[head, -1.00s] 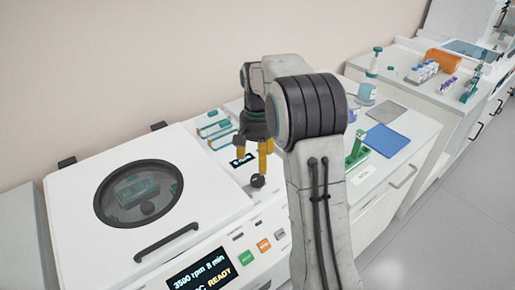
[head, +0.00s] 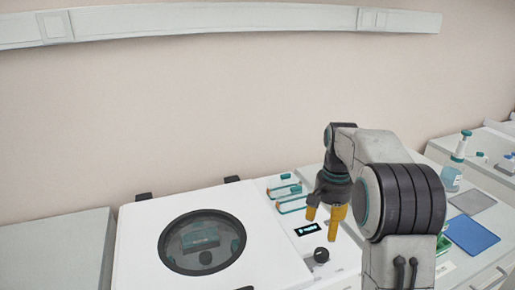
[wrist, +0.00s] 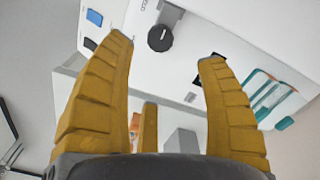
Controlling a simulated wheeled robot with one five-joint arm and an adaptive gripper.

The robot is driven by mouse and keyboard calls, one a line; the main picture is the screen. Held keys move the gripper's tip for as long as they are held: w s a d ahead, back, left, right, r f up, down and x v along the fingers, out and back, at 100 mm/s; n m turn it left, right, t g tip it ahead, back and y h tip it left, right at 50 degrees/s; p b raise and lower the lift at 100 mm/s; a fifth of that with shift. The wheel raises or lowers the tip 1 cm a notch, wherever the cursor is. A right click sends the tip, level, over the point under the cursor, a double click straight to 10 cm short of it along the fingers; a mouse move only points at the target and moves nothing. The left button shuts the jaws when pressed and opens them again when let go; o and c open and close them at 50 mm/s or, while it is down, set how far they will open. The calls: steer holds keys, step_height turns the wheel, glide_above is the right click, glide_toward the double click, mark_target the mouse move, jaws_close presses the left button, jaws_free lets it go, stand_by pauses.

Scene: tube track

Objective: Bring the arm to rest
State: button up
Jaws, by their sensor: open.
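My gripper (head: 327,217) hangs from my raised, folded arm, with its yellow fingers pointing down. In the head view it is in front of the small panel with a black knob (head: 321,255), to the right of the white centrifuge. In the wrist view my gripper (wrist: 168,60) has its yellow fingers spread wide apart, with nothing between them. The black knob (wrist: 160,38) and the white panel show beyond the fingertips.
The white centrifuge (head: 150,255) has its lid down, with a round window. Teal-and-clear items (head: 290,200) lie behind the knob. To the right are a bottle (head: 453,172), a blue mat (head: 472,236) and a grey mat (head: 471,202). A rail (head: 220,28) runs along the wall above.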

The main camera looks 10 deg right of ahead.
steer(key=f+n, duration=0.1)
steer(key=f, duration=0.1)
steer(key=s+f+n, duration=0.1)
steer(key=f+n, duration=0.1)
steer(key=shift+a+f+n, duration=0.1)
steer(key=shift+f+n, duration=0.2)
steer(key=shift+f, duration=0.05)
steer(key=s+a+r+n+t, duration=0.15)
steer(key=s+a, duration=0.25)
steer(key=s, duration=0.7)
steer(key=s+a+n+g, duration=0.15)
steer(key=s+a, duration=0.25)
steer(key=s, duration=0.8)
steer(key=shift+s+a+r+n+t, duration=0.2)
steer(key=shift+a+r+n+t, duration=0.05)
steer(key=shift+r+t, duration=0.5)
steer(key=shift+s+a+r+n+t, duration=0.2)
steer(key=shift+a+r+n+t, duration=0.1)
steer(key=shift+r+t, duration=0.4)
steer(key=shift+s+a+r+n+t, duration=0.25)
steer(key=shift+r+t, duration=0.3)
steer(key=shift+r, duration=0.35)
steer(key=shift+w, duration=0.1)
